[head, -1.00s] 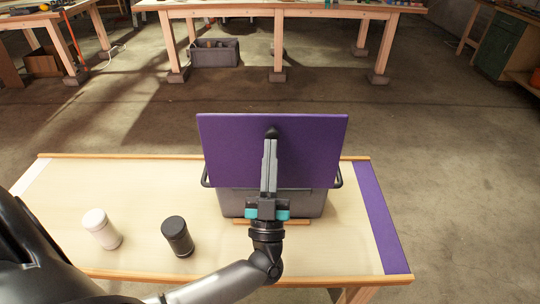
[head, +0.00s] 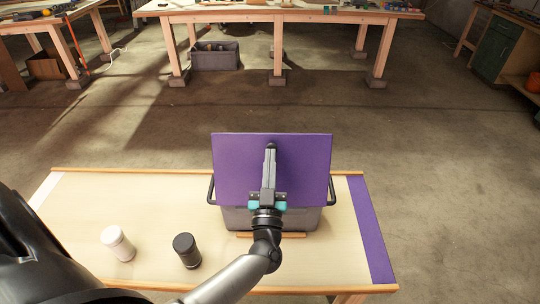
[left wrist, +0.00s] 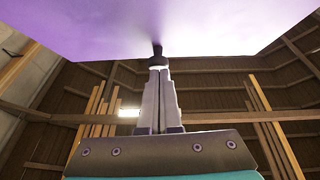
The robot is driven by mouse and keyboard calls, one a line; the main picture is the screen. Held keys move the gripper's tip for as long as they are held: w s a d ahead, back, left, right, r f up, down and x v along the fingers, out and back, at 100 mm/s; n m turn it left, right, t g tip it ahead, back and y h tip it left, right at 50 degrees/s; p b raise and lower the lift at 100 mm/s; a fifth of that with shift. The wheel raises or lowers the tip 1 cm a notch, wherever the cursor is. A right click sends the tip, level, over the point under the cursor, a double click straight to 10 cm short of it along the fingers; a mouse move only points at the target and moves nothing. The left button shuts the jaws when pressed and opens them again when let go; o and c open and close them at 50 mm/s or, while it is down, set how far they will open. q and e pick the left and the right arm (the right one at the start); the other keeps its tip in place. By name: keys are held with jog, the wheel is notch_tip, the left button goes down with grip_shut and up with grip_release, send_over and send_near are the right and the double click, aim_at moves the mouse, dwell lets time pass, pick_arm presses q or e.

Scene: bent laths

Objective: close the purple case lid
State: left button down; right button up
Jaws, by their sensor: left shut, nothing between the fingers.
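The purple lid (head: 230,170) stands raised and tilted on the dark grey case (head: 300,220), its broad face toward me. It hides the inside of the case. My left gripper (head: 271,148) is in front of the lid's face, with its shut fingers pointing to the upper middle of the lid. In the left wrist view the lid (left wrist: 80,22) fills the top. The dark fingertips (left wrist: 157,50) there meet or nearly meet it; I cannot tell whether they touch. Nothing is between the fingers. My right gripper is not in view.
The case stands on a light wooden table (head: 85,215) with a purple strip (head: 371,230) at its right end. Black handles (head: 333,190) stick out at the case's sides. A white cylinder (head: 118,244) and a black cylinder (head: 187,251) stand to the left.

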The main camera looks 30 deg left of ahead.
pick_arm(q)
jog(key=w+a+g+p, duration=0.1)
jog(key=w+g+p, duration=0.1)
jog(key=shift+w+a+h, duration=0.35)
jog(key=shift+h, duration=0.05)
jog(key=w+a+f+g+h+p, duration=0.3)
jog(key=w+a+f+g, duration=0.2)
jog(key=w+f, duration=0.5)
jog(key=shift+w+a+f, duration=0.2)
jog(key=shift+a+f, duration=0.2)
jog(key=shift+a, duration=0.25)
dwell(0.6)
